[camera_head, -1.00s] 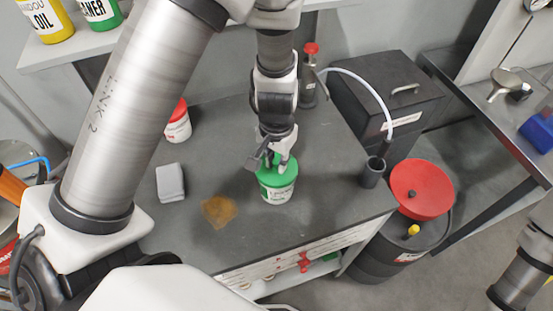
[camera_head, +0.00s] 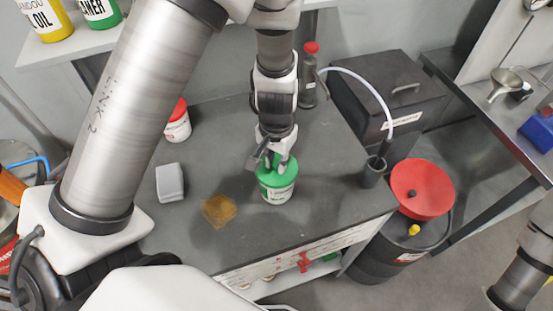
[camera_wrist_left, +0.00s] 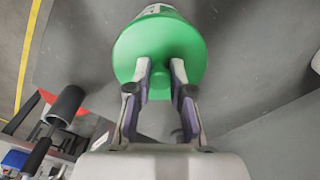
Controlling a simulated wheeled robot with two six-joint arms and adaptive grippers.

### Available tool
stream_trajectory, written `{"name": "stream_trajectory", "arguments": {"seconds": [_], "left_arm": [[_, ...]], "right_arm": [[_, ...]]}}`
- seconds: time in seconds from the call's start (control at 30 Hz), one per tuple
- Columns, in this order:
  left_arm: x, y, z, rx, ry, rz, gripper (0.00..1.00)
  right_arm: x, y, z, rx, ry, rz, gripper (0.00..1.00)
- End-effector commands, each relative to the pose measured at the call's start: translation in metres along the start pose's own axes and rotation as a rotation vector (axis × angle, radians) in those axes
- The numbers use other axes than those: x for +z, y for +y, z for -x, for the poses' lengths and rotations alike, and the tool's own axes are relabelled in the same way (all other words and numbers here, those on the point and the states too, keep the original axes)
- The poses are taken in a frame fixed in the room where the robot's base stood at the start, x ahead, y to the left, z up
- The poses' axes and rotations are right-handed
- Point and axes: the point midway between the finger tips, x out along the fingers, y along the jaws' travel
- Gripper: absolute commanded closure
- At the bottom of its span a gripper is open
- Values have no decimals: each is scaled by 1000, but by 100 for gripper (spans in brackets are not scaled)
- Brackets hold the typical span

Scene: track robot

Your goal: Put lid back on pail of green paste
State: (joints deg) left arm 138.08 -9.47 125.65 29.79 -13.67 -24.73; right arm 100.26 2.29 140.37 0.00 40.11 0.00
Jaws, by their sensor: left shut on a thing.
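The pail (camera_head: 277,195) is a small white tub with a printed label, upright on the dark bench top. Its green lid (camera_head: 289,174) covers the top of the pail; no green paste shows. In the left wrist view the round green lid (camera_wrist_left: 185,42) fills the upper middle, with a corner of the pail's white side (camera_wrist_left: 155,9) behind it. My left gripper (camera_head: 272,164) points down from above, shut on the lid's small raised knob. In the left wrist view its fingertips (camera_wrist_left: 160,68) sit on either side of the knob. My right gripper is not in view.
A grey block (camera_head: 170,182) and a brown stain (camera_head: 218,210) lie left of the pail. A red-lidded tub (camera_head: 178,124) stands behind.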

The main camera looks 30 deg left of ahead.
Motion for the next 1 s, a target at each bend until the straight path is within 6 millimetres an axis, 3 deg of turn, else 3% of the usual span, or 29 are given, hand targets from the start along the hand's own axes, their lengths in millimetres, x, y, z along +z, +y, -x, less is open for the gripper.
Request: {"name": "stream_trajectory", "arguments": {"seconds": [0.47,0.5,0.53,0.57,0.77,0.87,1.0], "left_arm": [[0,0,0,0,0,0,100],[0,0,0,0,0,0,65],[0,0,0,0,0,0,55],[0,0,0,0,0,0,50],[0,0,-1,0,0,0,50],[0,0,-1,0,0,0,26],[0,0,-1,0,0,0,25]], "right_arm": [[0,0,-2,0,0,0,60],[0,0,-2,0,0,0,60],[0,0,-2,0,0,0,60],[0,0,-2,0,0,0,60],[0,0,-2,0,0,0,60],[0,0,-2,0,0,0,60],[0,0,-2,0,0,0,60]]}}
